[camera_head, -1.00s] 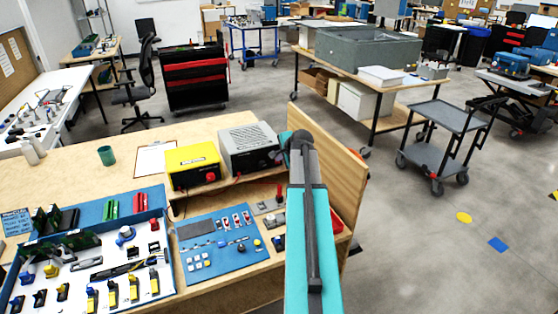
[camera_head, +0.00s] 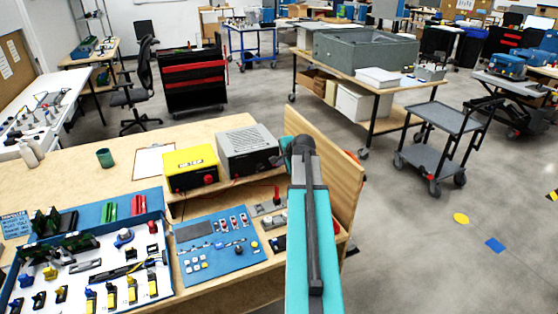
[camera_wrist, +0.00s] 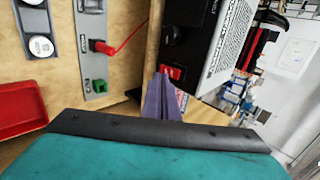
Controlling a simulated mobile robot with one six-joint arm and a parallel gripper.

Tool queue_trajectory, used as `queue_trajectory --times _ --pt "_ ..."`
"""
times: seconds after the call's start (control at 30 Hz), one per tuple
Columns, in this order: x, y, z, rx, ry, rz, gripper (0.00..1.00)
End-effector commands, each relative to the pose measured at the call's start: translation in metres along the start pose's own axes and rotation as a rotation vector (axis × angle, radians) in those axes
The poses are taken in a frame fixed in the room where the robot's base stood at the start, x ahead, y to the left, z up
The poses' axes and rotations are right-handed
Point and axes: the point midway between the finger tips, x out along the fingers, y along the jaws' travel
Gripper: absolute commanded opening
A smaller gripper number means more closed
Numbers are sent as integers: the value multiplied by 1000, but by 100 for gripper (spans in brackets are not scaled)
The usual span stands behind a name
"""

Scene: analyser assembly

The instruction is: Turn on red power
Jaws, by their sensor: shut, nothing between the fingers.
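A red power switch (camera_wrist: 175,73) sits on the black front of the grey power supply (camera_wrist: 208,45) in the wrist view. My gripper (camera_wrist: 164,78) is shut and empty, with its purple-grey fingertips right beside the red switch. I cannot tell whether they touch it. The power supply also shows in the head view (camera_head: 248,143), on the bench shelf next to a yellow box (camera_head: 190,158). My teal arm hides the gripper and the switch in the head view.
A black knob (camera_wrist: 172,35) is near the switch. A grey connector plate (camera_wrist: 92,55) has red and green sockets, with a red cable (camera_wrist: 128,36) from the red one. A red tray (camera_wrist: 20,110) lies lower left. A wooden side board (camera_head: 338,180) stands right of my arm.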

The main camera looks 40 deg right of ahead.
Motion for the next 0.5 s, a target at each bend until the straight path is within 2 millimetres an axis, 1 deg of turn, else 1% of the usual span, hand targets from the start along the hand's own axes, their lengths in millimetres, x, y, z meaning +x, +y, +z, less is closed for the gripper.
queue_trajectory --times 0.03,0.5 --pt "-7 3 2 0 0 0 0" --pt "-60 -2 2 -1 0 1 0"
